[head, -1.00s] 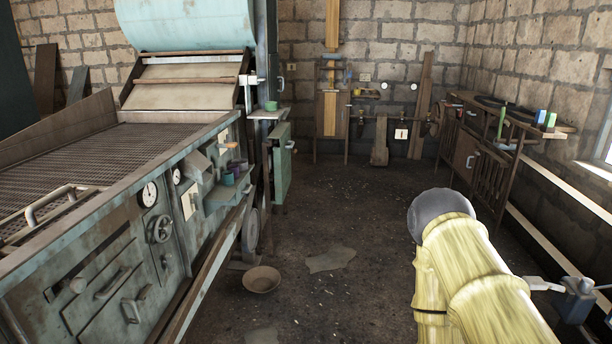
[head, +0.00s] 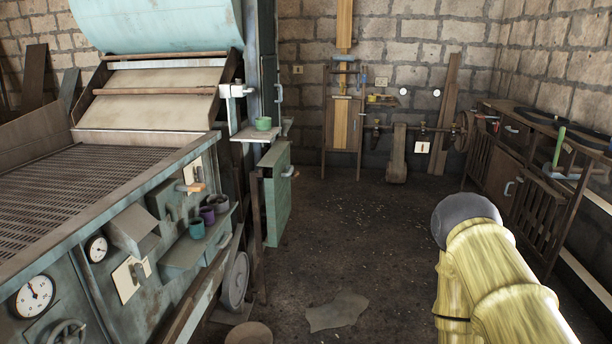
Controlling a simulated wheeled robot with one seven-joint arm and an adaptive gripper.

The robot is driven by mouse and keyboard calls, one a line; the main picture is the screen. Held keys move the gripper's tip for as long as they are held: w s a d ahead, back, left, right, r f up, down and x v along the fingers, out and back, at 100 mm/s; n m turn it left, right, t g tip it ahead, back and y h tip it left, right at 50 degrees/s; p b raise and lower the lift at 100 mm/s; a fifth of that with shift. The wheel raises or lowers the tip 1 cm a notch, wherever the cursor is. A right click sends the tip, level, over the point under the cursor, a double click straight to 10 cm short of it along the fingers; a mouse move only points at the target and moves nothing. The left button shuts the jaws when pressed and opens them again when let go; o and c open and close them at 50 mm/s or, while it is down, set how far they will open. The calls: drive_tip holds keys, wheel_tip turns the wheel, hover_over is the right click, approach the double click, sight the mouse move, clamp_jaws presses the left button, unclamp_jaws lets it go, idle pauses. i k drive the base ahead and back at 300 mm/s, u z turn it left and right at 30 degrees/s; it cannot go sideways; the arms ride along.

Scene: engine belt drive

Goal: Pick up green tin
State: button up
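A green tin (head: 263,123) stands upright on a small ledge at the side of the big machine, left of centre in the head view. A teal tin (head: 197,229) stands on a lower shelf of the machine, with a purple tin (head: 207,215) and a dark tin (head: 219,203) behind it. My yellow arm shows at the lower right, well apart from all the tins. My gripper is not in view.
The green machine (head: 120,238) fills the left side. Its open cabinet door (head: 277,195) juts toward the aisle below the ledge. A bowl (head: 248,334) lies on the floor (head: 370,240), which is mostly clear. A wooden bench (head: 497,160) stands along the right wall.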

sight(262, 124)
drive_tip(key=u, duration=0.2)
drive_tip(key=i, duration=1.65)
drive_tip(key=u, duration=0.15)
